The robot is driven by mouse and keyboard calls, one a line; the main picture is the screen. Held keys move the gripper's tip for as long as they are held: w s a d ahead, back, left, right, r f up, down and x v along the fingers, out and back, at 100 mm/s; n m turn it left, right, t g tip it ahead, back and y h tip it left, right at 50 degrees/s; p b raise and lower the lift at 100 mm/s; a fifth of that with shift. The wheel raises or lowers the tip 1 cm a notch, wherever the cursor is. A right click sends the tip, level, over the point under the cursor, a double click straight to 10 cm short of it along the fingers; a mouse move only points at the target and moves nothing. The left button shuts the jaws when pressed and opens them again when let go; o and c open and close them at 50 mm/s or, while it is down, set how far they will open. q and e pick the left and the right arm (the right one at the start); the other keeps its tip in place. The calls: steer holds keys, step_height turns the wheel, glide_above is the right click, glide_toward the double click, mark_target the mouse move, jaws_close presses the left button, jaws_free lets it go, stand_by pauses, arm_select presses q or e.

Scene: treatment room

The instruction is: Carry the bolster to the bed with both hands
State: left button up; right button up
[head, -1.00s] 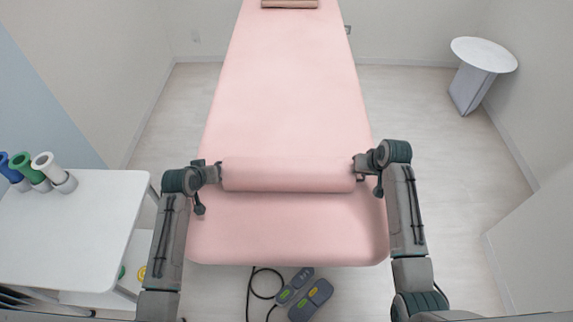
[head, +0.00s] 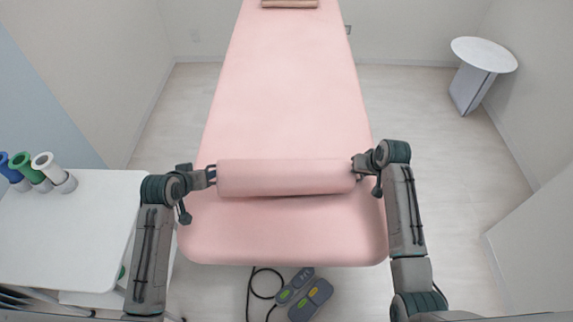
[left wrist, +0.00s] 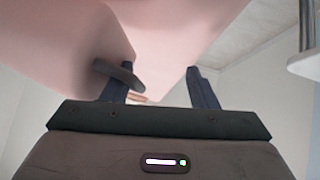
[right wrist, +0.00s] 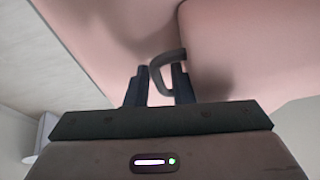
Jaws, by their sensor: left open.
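The pink bolster (head: 285,177) lies crosswise over the near end of the pink bed (head: 285,235). A shadow shows under it; I cannot tell whether it rests fully on the bed. My left gripper (head: 212,176) is open at its left end. In the left wrist view its fingers (left wrist: 160,88) are well apart, with a dark handle (left wrist: 119,75) by the left finger. My right gripper (head: 358,168) is at the right end. In the right wrist view its fingers (right wrist: 160,85) are close together around the bolster's dark looped handle (right wrist: 157,66).
A white cart (head: 75,230) with several coloured rolls stands at the left. A small round white table (head: 484,54) is at the back right. A folded brown item (head: 290,4) lies at the bed's far end. A hand control (head: 311,300) lies on the floor in front.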

arm_select(q)
steer(key=shift+d+r, duration=0.1)
arm_select(e)
steer(key=shift+a, duration=0.15)
steer(key=o, duration=0.6)
steer(key=shift+r, duration=0.1)
steer(key=shift+v, duration=3.95)
arm_select(q)
steer(key=a+p, duration=0.1)
steer(key=a, duration=0.5)
steer(key=shift+s+a+p, duration=0.15)
steer(key=shift+s+p, duration=0.05)
steer(key=shift+p, duration=0.1)
arm_select(e)
steer(key=shift+d+r, duration=0.2)
steer(key=shift+r, duration=0.55)
